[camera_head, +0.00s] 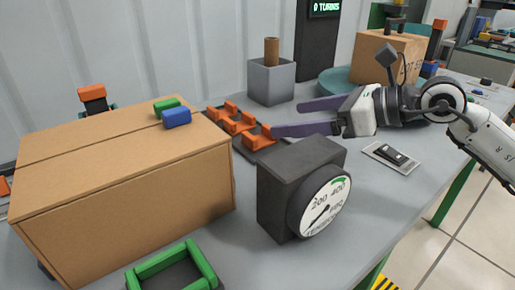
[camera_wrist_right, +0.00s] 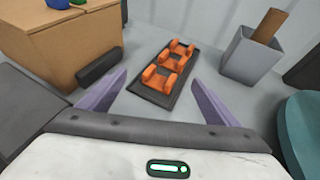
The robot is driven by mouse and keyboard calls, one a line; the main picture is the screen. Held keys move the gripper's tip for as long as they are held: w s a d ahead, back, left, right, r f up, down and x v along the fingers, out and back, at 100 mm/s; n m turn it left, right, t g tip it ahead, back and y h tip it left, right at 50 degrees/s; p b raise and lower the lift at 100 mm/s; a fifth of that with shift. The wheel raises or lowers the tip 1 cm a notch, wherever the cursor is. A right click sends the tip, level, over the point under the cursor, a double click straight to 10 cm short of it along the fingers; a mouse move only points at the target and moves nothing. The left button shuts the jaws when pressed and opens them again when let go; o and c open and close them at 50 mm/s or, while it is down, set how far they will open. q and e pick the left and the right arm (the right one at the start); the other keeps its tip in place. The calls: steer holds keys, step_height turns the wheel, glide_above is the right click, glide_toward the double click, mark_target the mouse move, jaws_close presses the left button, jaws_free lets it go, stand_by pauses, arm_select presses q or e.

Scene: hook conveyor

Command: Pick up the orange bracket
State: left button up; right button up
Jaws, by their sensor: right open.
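The orange bracket (camera_head: 232,119) lies on a dark tray (camera_head: 250,150) between the cardboard box and my right gripper. Its raised orange lugs stand in a row, and I cannot tell whether they are one piece. The wrist view also shows the orange bracket (camera_wrist_right: 170,64) on its dark tray (camera_wrist_right: 150,97), ahead of the fingers. My right gripper (camera_head: 286,117) is open and empty, its purple fingers pointing left toward the bracket. In the head view the nearer fingertip overlaps the bracket's right end; contact cannot be told. My left gripper is not in view.
A large cardboard box (camera_head: 130,195) with green (camera_head: 166,105) and blue (camera_head: 177,118) blocks on top stands left. A dark gauge box (camera_head: 283,190) is in front. A grey bin (camera_head: 270,82) stands behind. A green frame (camera_head: 150,268) is at the front. A flat device (camera_head: 392,155) lies right.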

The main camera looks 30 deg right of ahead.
mark_target(255, 143)
step_height(255, 143, down, 2)
steer(key=shift+f+b, duration=0.1)
steer(key=shift+b, duration=0.5)
steer(key=shift+x, duration=0.8)
steer(key=shift+w+a+f, duration=0.1)
steer(key=shift+w+a, duration=0.1)
steer(key=shift+w, duration=0.2)
steer(key=shift+w+a+p, duration=0.25)
steer(key=shift+w+p, duration=0.2)
steer(key=shift+p, duration=0.15)
steer(key=shift+w+a+f, duration=0.2)
steer(key=shift+w+f, duration=0.1)
steer(key=shift+w, duration=0.1)
arm_select(q)
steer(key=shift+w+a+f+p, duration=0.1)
steer(key=shift+p, duration=0.3)
arm_select(e)
steer(key=shift+w+a+f, duration=0.1)
steer(key=shift+w+f, duration=0.1)
steer(key=shift+f, duration=0.05)
